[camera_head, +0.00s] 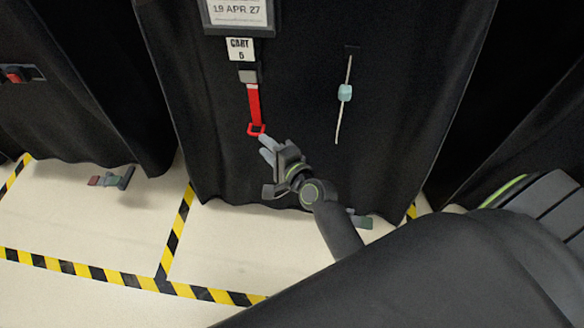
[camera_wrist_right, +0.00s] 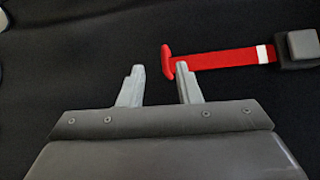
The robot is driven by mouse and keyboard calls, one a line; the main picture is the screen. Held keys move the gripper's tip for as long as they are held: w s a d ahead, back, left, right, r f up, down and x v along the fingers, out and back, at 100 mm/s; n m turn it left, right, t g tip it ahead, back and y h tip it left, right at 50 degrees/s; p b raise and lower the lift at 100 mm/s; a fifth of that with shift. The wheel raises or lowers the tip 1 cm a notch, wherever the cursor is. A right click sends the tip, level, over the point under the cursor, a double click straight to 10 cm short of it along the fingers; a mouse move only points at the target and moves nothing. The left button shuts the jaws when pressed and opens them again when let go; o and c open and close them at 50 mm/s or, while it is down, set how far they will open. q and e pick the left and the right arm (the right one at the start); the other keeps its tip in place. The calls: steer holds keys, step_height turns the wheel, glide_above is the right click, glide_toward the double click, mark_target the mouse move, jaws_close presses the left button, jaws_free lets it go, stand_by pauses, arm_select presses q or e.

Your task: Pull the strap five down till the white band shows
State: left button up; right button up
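The red strap (camera_head: 254,105) hangs from a grey buckle (camera_head: 248,76) below the "CART 5" label (camera_head: 240,49) on the black cover. A red pull ring (camera_head: 256,129) is at its lower end. In the right wrist view the strap (camera_wrist_right: 222,61) lies sideways, with a white band (camera_wrist_right: 262,54) showing beside the buckle (camera_wrist_right: 300,46). My left gripper is out of view.
A pale cord with a light-blue toggle (camera_head: 345,93) hangs right of the strap. A dated sign (camera_head: 238,12) is above the label. Neighbouring covered carts (camera_head: 75,90) stand on both sides. Yellow-black tape (camera_head: 80,270) marks the pale floor.

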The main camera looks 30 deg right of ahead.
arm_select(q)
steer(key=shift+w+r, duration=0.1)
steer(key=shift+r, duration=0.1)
arm_select(e)
steer(key=v, duration=1.1)
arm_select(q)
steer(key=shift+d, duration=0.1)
arm_select(e)
steer(key=shift+f, duration=0.1)
